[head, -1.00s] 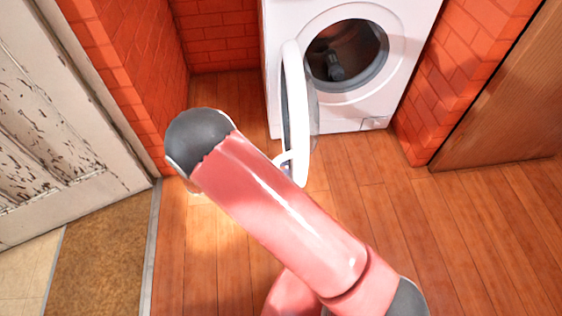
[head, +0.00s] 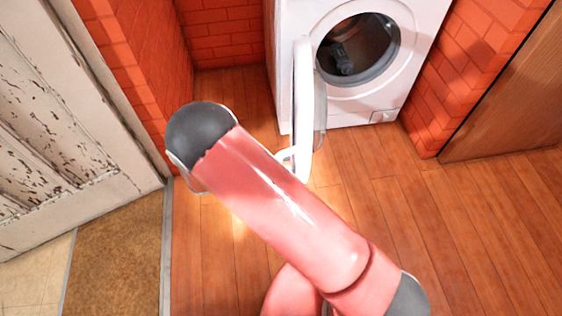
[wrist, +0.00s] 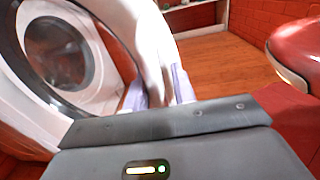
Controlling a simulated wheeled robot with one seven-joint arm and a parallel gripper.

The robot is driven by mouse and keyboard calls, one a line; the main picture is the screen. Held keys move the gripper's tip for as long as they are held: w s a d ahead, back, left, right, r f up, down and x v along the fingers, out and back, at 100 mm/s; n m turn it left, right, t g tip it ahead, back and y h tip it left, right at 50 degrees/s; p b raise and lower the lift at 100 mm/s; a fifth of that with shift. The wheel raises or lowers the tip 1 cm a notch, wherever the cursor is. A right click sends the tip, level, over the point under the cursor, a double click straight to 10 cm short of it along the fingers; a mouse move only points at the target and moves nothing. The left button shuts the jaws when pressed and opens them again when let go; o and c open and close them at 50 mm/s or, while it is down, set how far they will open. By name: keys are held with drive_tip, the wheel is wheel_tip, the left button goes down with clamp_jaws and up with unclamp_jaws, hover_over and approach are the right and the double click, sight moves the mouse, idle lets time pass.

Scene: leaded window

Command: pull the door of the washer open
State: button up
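The white washer (head: 400,102) stands in a brick alcove at the top of the head view. Its round door (head: 303,75) is swung wide out from the front and shows nearly edge-on, with the dark drum opening (head: 357,50) uncovered. In the wrist view the white door rim (wrist: 150,45) runs down between the two pale lavender fingers of my gripper (wrist: 157,90), which appear closed on it. The exact contact is partly hidden by the gripper body. In the head view my arm covers most of my gripper.
Red brick walls (head: 222,35) flank the washer. A peeling white door (head: 60,130) is at the left and a brown wooden panel (head: 510,105) at the right. The wooden floor (head: 400,220) before the washer is clear.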

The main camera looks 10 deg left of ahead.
drive_tip(key=shift+a, duration=0.1)
idle(0.3)
drive_tip(key=b+v, duration=0.1)
drive_tip(key=v, duration=0.6)
drive_tip(key=shift+a, duration=0.3)
drive_tip(key=shift+s+a, duration=0.1)
